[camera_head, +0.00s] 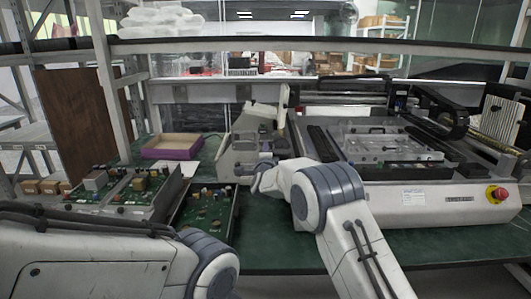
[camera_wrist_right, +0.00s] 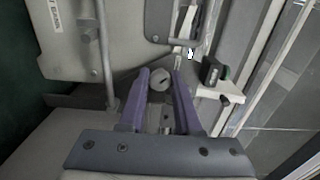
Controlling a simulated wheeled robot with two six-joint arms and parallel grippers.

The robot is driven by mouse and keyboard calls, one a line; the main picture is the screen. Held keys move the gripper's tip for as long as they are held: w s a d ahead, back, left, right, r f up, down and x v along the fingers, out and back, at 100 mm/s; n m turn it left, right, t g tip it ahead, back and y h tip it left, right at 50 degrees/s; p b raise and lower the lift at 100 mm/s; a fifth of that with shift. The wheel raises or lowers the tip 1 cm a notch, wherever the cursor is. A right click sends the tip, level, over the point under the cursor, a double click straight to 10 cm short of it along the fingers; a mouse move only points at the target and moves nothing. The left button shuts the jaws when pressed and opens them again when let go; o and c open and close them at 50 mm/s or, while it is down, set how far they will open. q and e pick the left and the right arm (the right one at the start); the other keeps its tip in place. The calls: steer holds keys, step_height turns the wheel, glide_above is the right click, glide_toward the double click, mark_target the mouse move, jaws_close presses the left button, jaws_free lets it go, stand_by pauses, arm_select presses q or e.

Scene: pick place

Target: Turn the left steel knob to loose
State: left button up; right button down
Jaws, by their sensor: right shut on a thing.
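A round grey steel knob (camera_wrist_right: 160,84) with a dark slot on its face shows in the right wrist view. It sits between the two purple fingers of my right gripper (camera_wrist_right: 162,88), which is shut on it. In the head view my right gripper (camera_head: 262,176) reaches the front of a light grey device (camera_head: 249,138); the knob there is too small to tell clearly. The same device's grey panel (camera_wrist_right: 75,35) fills the upper left of the wrist view. My left arm shows at the lower left of the head view, but its gripper is out of view.
Trays of green circuit boards (camera_head: 212,203) stand left of the device, with a purple box (camera_head: 172,147) behind. A large machine with a red stop button (camera_head: 499,192) stands at the right. The green table (camera_head: 270,243) is clear in front. A black block (camera_wrist_right: 213,72) is near the knob.

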steer(key=shift+a, duration=0.1)
stand_by(0.3)
steer(key=c, duration=0.9)
jaws_free()
steer(key=shift+s, duration=0.1)
steer(key=s+b, duration=0.1)
steer(key=s, duration=0.9)
steer(key=shift+s, duration=0.15)
